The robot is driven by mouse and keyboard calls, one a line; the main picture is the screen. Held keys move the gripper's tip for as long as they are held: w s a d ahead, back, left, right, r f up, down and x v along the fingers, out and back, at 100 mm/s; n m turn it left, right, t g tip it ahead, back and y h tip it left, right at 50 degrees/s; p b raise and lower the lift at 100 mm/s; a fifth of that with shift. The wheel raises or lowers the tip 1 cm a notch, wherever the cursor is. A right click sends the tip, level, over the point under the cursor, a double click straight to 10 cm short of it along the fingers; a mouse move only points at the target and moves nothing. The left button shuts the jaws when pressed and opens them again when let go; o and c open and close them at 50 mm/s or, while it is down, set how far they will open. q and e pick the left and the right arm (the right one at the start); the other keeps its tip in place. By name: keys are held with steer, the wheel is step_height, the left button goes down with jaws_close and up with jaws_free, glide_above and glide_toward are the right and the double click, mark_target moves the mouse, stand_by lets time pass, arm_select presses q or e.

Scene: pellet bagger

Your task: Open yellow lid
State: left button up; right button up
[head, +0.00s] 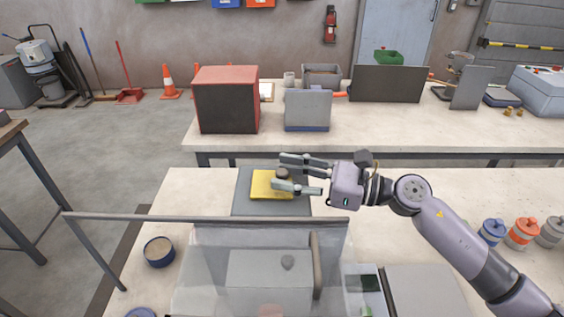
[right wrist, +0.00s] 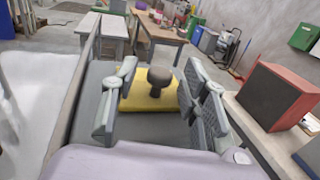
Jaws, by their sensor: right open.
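The yellow lid (head: 265,185) lies flat on the grey top of the machine (head: 272,208) in the head view. It has a dark round knob (head: 283,173). My right gripper (head: 280,172) reaches in from the right, open, with its fingers over the lid around the knob. In the right wrist view the yellow lid (right wrist: 140,97) lies ahead and the knob (right wrist: 157,82) stands upright between the two spread fingers. I cannot tell whether a finger touches the knob. My left gripper is not in view.
A clear guard with a grey frame bar (head: 205,217) stands in front of the machine. A bowl of pellets (head: 159,252) is at the left. Blue and orange jars (head: 522,233) stand at the right. A red-black box (head: 227,100) is on the back table.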

steer(key=shift+x, duration=0.8)
steer(key=shift+c, duration=0.3)
jaws_close()
